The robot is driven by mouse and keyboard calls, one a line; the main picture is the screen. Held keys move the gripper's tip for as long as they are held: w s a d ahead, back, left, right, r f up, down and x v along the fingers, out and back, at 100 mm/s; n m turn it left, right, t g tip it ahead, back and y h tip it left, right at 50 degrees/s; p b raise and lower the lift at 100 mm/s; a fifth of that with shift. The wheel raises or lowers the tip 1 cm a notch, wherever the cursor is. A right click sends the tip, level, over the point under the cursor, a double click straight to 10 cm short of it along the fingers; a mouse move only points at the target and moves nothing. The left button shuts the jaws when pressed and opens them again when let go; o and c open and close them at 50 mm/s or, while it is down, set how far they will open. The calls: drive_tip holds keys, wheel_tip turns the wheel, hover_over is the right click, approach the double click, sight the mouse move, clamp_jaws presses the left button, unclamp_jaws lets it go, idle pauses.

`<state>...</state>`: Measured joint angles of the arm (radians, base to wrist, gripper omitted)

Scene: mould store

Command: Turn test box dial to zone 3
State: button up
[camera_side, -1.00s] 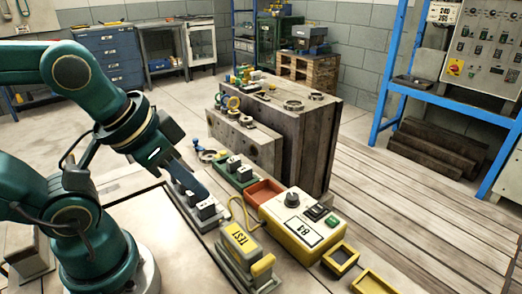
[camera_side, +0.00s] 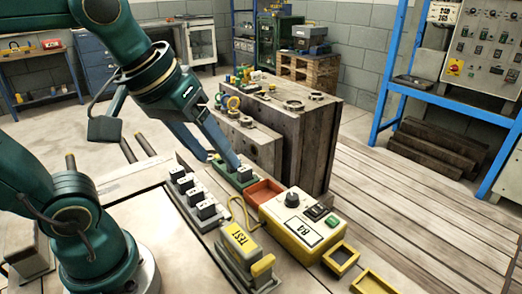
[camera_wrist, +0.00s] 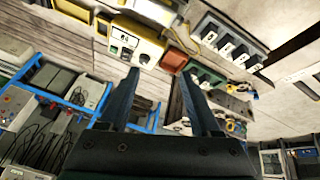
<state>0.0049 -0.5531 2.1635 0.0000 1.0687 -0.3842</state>
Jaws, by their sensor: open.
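The test box (camera_side: 303,225) is cream and yellow, with a black dial (camera_side: 292,198) near its left end, a dark switch, a green button and a label. I cannot read the dial's setting. In the side view my gripper (camera_side: 227,160) reaches down to the left of the box, over the green tray (camera_side: 236,179) with small blocks, apart from the dial. The wrist view shows its two fingers (camera_wrist: 158,80) spread with nothing between them.
A yellow TEST unit (camera_side: 240,242) with a cord stands left of the box. An empty red tray (camera_side: 264,191) lies behind the box, and grey blocks (camera_side: 195,195) in a row to the left. A tall wooden mould (camera_side: 300,130) stands behind. Yellow frames (camera_side: 341,258) lie at right.

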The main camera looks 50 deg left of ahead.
drive_tip(key=w+r+n+g, duration=0.1)
drive_tip(key=w+r+n, duration=0.15)
drive_tip(key=w, duration=0.35)
drive_tip(key=n+g, duration=0.3)
hover_over(292, 196)
wheel_tip(292, 196, down, 8)
wheel_tip(292, 196, down, 4)
drive_tip(key=shift+w+r+g, duration=0.1)
drive_tip(key=shift+w+g, duration=0.05)
drive_tip(key=shift+g, duration=0.55)
drive_tip(key=shift+f, duration=2.7)
clamp_jaws()
